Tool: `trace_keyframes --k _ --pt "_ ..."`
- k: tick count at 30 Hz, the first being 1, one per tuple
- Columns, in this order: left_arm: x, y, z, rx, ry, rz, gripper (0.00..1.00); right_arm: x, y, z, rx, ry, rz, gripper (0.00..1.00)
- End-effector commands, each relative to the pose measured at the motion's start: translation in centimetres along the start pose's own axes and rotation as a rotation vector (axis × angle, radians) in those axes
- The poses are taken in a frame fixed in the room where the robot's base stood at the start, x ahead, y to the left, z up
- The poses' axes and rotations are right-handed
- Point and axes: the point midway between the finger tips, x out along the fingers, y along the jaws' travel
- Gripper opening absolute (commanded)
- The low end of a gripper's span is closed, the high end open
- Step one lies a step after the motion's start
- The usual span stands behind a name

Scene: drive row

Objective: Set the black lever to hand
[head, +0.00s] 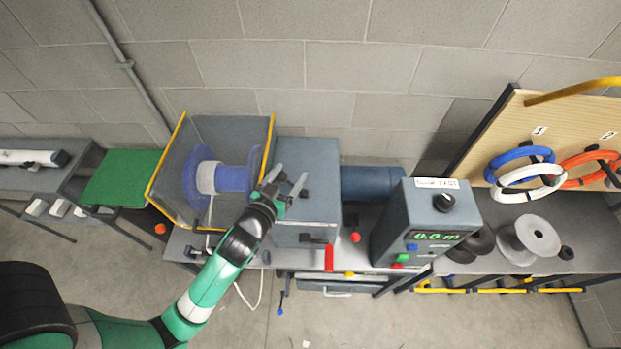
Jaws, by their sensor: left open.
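A short black lever (315,240) shows low on the front of the grey gearbox housing (310,160), lying roughly sideways. Its marks are too small to read, so I cannot tell its setting. My left gripper (290,174) is open and empty, over the left part of the housing's top and up and to the left of this lever. A small dark part (305,194) shows right beside the gripper; I cannot tell what it is. My right gripper is not in view.
A red lever (328,258) hangs below the black one. A control box (410,225) with a black knob (443,202) and a green "0.0 m" display stands to the right. A blue reel (233,178) sits left between yellow-edged guards. A coil board (530,130) stands at far right.

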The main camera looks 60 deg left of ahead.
Motion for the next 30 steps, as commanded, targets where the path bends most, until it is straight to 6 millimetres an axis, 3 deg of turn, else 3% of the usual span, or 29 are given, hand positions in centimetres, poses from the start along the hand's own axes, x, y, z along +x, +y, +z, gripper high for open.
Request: trace_keyframes --k 1,3,5,10,14,24,30 --pt "-0.8 -1.7 3.4 0.012 -0.063 -0.032 0.76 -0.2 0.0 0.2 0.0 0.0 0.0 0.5" --pt "-1.8 -3.2 5.9 0.018 -0.114 -0.061 0.76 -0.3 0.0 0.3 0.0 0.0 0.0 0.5" --pt "-2.2 -4.0 6.9 0.019 -0.135 -0.077 0.76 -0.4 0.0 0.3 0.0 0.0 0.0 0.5" --pt "-2.0 -4.3 6.9 0.015 -0.135 -0.085 0.76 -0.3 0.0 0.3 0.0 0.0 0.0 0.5" --pt "-0.7 -4.4 7.0 0.014 -0.135 -0.085 0.76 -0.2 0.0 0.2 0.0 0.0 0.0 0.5" --pt "6.6 -5.0 7.9 0.014 -0.134 -0.085 0.76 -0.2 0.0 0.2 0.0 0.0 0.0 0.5" --pt "9.0 -5.2 8.3 0.015 -0.134 -0.083 0.76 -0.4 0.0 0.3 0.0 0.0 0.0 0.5"
